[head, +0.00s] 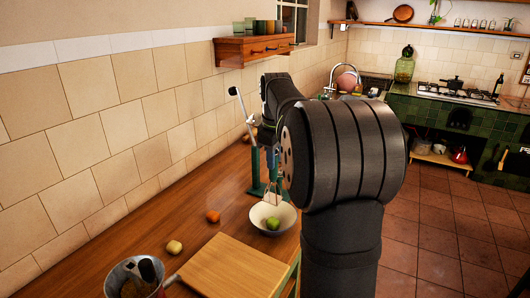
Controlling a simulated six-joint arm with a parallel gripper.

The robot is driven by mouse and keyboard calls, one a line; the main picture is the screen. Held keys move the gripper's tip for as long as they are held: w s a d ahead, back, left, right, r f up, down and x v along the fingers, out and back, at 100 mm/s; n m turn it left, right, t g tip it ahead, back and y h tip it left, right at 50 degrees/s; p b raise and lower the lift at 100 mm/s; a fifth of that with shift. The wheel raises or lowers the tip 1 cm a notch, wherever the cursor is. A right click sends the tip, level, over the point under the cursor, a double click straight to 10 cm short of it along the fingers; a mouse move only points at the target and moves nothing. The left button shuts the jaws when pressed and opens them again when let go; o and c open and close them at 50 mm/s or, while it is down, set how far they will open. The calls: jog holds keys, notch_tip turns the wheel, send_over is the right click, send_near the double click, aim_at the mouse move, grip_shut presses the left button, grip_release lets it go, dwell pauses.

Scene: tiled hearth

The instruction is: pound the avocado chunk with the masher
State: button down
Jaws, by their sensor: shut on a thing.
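A green avocado chunk (273,223) lies in a pale bowl (287,218) on the wooden counter. The masher (271,195), with pale wires reaching down, is over the bowl, above the chunk. My gripper (276,172) is shut on the masher, and its fingers are largely hidden behind my dark arm. The masher's handle is also mostly hidden. I cannot tell whether the masher's lower end touches the chunk.
A wooden board (234,270) lies in front of the bowl. An orange fruit (212,216) and a yellowish one (174,247) lie to the left. A metal pot (117,280) stands front left. A tall lever device (255,172) stands behind the bowl, near the tiled wall.

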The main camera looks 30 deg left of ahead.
aim_at(274, 188)
jog(key=shift+s+d+f, duration=0.1)
jog(key=shift+d+f, duration=0.1)
jog(key=shift+f, duration=3.75)
jog(key=shift+r, duration=0.65)
jog(key=shift+f, duration=0.8)
jog(key=shift+r, duration=0.8)
jog(key=shift+f, duration=0.7)
